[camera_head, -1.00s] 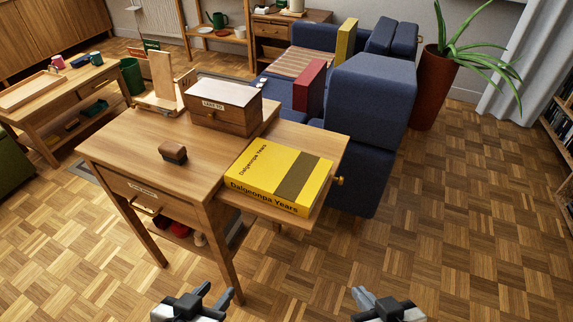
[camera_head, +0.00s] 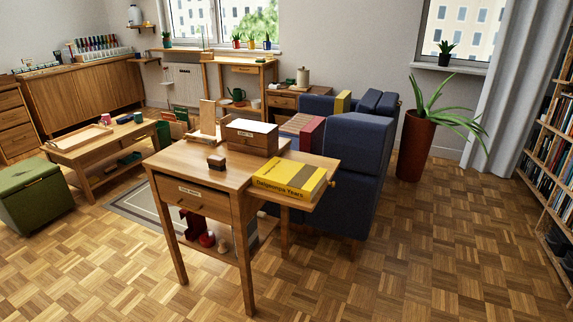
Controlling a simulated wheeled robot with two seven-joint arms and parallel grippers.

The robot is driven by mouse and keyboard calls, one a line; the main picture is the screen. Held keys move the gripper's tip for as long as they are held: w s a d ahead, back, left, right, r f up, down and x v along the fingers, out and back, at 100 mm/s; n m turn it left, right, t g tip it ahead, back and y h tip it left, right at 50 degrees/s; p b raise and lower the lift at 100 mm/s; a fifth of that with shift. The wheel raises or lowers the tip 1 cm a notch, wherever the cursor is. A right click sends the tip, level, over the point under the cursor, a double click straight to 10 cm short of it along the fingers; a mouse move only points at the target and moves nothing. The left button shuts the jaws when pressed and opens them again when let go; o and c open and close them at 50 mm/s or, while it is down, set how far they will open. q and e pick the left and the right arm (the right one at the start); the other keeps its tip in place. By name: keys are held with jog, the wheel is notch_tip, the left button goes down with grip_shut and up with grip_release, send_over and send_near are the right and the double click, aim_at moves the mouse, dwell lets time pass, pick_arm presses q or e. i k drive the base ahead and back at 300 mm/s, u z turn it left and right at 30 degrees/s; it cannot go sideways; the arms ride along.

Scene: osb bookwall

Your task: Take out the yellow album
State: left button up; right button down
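The yellow album (camera_head: 289,179), marked "Dalgeonpa Years" with a dark olive band, lies flat on the pulled-out side leaf at the right end of the wooden desk (camera_head: 196,173). Its spine faces me. Nothing is touching it from my side. Neither of my grippers shows in the head view now.
A wooden card box (camera_head: 250,136) and a small dark-topped block (camera_head: 216,162) stand on the desk. A blue sofa (camera_head: 357,160) with a red volume (camera_head: 311,134) and another yellow volume (camera_head: 342,102) is behind. A potted plant (camera_head: 416,145) and bookshelf (camera_head: 551,150) stand right. Floor in front is clear.

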aim_at(296, 180)
jog(key=u, duration=0.65)
jog(key=i, duration=0.75)
jog(key=u, duration=0.45)
